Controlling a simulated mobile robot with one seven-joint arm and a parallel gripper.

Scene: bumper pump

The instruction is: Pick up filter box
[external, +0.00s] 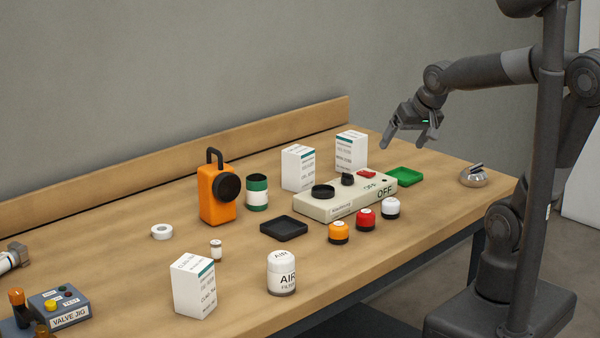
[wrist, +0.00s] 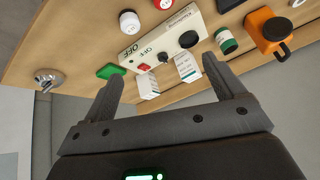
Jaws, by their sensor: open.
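Three similar white boxes with teal stripes stand upright on the bench. One box (external: 351,152) is at the back right, another box (external: 298,168) is left of it, and a third box (external: 194,288) is near the front left. Their print is too small to tell which is the filter box. My gripper (external: 408,140) is open and empty, above the bench and right of the back right box. In the wrist view, my gripper (wrist: 163,72) has two boxes beyond its fingers, the back right box (wrist: 148,86) and its neighbour (wrist: 187,67).
A beige OFF panel (external: 345,198) lies just in front of the two back boxes. A green tray (external: 405,177) and a metal piece (external: 473,176) are to the right. An orange pump (external: 217,192), a green can (external: 257,192), a black tray (external: 284,228) and an AIR FILTER jar (external: 281,272) stand left.

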